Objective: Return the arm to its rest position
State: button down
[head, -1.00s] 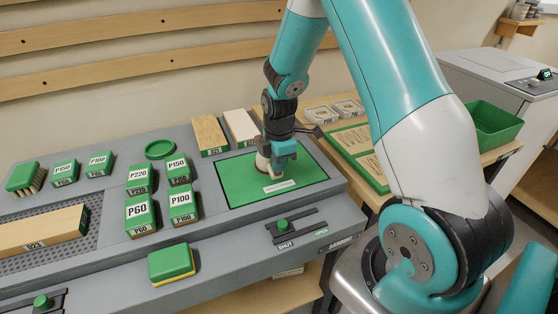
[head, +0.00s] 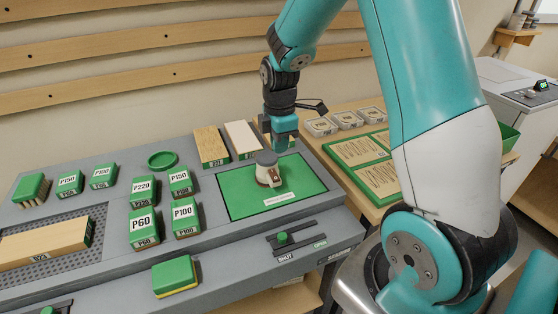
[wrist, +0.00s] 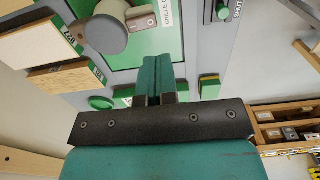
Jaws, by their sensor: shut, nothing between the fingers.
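My gripper (head: 281,143) is in the head view above the back part of the green mat (head: 235,196), at the end of my bent arm. It also shows in the wrist view (wrist: 153,82), with its teal fingers together and nothing between them. A small cream-and-grey tool with a round grey top (head: 267,172) stands on the mat, just in front of and below the gripper, apart from it. The same tool shows at the top left of the wrist view (wrist: 106,32).
Sanding blocks such as P100 (head: 185,217) and P60 (head: 143,230) stand left of the mat. Two wooden boards (head: 211,146) lie behind it. A slider (head: 283,239) is on the bench front. Trays with wooden pieces (head: 362,155) lie to the right. The space above the mat is open.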

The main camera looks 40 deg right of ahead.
jog(key=shift+s+a+r, duration=0.1)
jog(key=shift+s+r, duration=0.05)
jog(key=shift+r, duration=0.8)
jog(key=shift+s+a+r, duration=0.1)
jog(key=shift+s+r, duration=0.05)
jog(key=shift+r, duration=0.75)
jog(key=s+a+r+m+y, duration=0.1)
jog(key=s+a+r+m, duration=0.1)
jog(key=s+a+r, duration=0.3)
jog(key=s+a+r+m+y, duration=0.1)
jog(key=s+a, duration=0.1)
jog(key=a, duration=0.6)
jog(key=s+a+r+m+y, duration=0.1)
jog(key=s+a+m, duration=0.1)
jog(key=s+a, duration=0.2)
jog(key=s+a+r+m+y, duration=0.1)
jog(key=s+a, duration=0.3)
jog(key=s, duration=0.6)
jog(key=shift+s+a+r+m, duration=0.15)
jog(key=shift+a+r+m, duration=0.25)
jog(key=shift+r+m, duration=0.4)
